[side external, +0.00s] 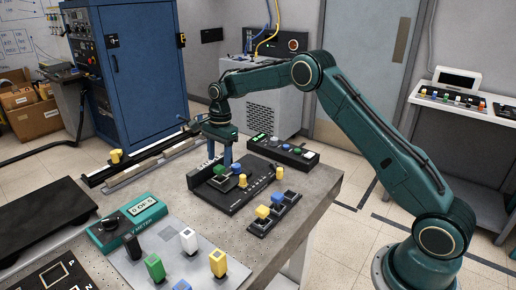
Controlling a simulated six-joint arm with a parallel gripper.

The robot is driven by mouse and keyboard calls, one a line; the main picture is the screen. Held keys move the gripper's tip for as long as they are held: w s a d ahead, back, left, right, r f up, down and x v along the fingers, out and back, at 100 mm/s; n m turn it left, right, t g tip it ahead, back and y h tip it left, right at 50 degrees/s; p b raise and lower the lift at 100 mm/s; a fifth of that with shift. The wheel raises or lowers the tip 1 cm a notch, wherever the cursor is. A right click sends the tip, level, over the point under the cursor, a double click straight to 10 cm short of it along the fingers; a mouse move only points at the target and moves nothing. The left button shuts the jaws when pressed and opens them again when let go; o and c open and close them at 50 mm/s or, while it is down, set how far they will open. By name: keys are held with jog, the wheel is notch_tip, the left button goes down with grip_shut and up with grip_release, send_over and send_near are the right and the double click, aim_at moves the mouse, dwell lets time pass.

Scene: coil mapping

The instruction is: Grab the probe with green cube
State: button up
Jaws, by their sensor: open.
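My gripper (219,158) points down over the black board (235,200) on the grey table. Its fingers are apart, just above a green cube (221,171) on that board. A blue cube (236,168) and a yellow cube (242,181) sit close to the right of it. I cannot tell whether the fingers are around the green cube or behind it. Another green-topped block (154,266) stands upright on the pale plate (190,262) at the front, well away from my gripper. Which green piece is the probe is unclear.
White (188,240), black (132,246) and yellow (217,262) blocks stand on the pale plate. A teal meter (127,222) is left of them. A small rack (274,213) with coloured cubes lies right of the board, a dark button box (283,152) behind it.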

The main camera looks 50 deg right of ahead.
aim_at(219, 167)
jog(key=shift+f, duration=0.1)
jog(key=shift+a+f, duration=0.15)
jog(key=shift+f, duration=1.1)
jog(key=shift+a+f, duration=0.1)
jog(key=shift+f, duration=1.15)
jog(key=c, duration=1.1)
